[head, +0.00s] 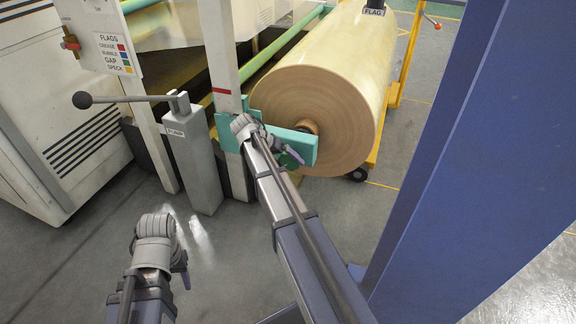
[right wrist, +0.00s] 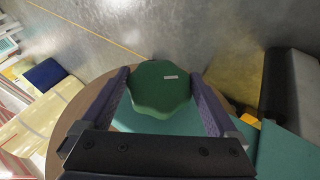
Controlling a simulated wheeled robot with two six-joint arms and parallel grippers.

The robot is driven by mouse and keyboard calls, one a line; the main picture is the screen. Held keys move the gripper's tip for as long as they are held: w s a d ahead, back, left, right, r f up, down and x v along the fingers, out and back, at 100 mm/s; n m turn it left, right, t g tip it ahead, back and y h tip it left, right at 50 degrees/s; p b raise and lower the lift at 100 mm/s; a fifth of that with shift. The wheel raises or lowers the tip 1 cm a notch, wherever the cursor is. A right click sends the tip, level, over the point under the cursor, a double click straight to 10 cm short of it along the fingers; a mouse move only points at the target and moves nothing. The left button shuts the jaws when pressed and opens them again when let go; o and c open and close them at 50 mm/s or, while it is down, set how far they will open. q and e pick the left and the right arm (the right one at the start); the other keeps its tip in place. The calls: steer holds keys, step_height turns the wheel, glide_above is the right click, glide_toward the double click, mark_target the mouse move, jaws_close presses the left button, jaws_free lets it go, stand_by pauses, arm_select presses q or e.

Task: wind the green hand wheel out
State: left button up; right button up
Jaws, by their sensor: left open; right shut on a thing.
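The green hand wheel (right wrist: 160,88) has a scalloped rim and a small pale label. It sits between the two purple fingers of my right gripper (right wrist: 160,97) in the right wrist view, and the gripper is shut on it. In the head view my right gripper (head: 287,152) is at the teal bracket (head: 301,143) by the roll's near end, and it mostly hides the wheel. My left gripper (head: 181,262) is open and empty, low on the left over the floor, away from the wheel.
A large tan roll (head: 325,90) lies behind the bracket in a yellow frame (head: 393,95). A grey post (head: 190,155) with a black-knobbed lever (head: 120,99) stands left of it. A blue column (head: 480,150) fills the right. Grey floor (head: 130,225) is clear at lower left.

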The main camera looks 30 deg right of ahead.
steer(key=shift+a+f+g+h+b, duration=0.1)
steer(key=shift+g+h+b, duration=0.4)
steer(key=shift+g+b, duration=0.1)
steer(key=o, duration=1)
steer(key=p+v, duration=0.5)
steer(key=v, duration=0.2)
steer(key=shift+w+a+r+p, duration=0.1)
steer(key=shift+a+r+p, duration=0.15)
steer(key=shift+r+p, duration=0.05)
